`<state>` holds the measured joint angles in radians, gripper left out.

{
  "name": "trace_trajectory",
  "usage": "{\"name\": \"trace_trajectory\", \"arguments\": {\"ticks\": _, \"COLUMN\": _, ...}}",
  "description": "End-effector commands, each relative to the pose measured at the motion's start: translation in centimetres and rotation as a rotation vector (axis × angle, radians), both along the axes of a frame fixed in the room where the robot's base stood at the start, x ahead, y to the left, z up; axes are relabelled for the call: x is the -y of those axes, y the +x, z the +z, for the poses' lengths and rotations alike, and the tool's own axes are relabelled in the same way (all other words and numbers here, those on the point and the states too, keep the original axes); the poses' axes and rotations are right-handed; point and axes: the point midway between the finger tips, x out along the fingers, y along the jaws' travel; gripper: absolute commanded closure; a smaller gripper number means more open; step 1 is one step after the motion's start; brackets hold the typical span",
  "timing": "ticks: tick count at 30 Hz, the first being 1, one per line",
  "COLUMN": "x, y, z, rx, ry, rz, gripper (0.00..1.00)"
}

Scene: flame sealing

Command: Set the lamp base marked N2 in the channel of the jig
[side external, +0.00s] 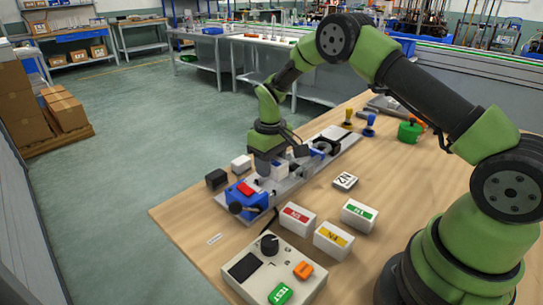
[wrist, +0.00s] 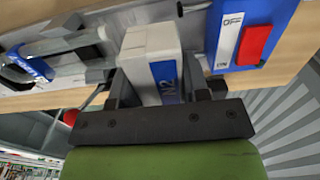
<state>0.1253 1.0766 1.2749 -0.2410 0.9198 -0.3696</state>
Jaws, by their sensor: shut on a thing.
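The lamp base marked N2 is a white block with a blue label (wrist: 165,80). It sits between the fingers of my gripper (wrist: 168,95), which is shut on it. In the side view the block (side external: 280,171) shows partly below my gripper (side external: 268,165), over the jig. The jig is a long grey metal plate (side external: 318,160) with a blue unit with a red switch (side external: 246,190) at its near end; this unit also shows in the wrist view (wrist: 275,30). Whether the block touches the channel cannot be told; my gripper hides the contact.
White blocks with red (side external: 295,217), green (side external: 359,215) and yellow (side external: 333,239) labels stand right of the jig. An N2 card (side external: 345,181) lies near them. A control box (side external: 275,268) is in front. A black block (side external: 216,179) and white block (side external: 241,163) stand left.

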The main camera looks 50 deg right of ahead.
Motion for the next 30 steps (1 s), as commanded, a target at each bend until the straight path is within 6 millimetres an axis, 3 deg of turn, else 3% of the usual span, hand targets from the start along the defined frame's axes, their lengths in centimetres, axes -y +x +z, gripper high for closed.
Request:
{"name": "trace_trajectory", "arguments": {"ticks": 15, "x": 0.0, "y": 0.0, "z": -4.1, "rx": -0.001, "ry": -0.002, "rz": -0.001, "gripper": 0.82}}
{"name": "trace_trajectory", "arguments": {"ticks": 30, "x": -0.1, "y": -0.1, "z": -4.7, "rx": -0.002, "ry": 0.000, "rz": -0.003, "gripper": 0.82}}
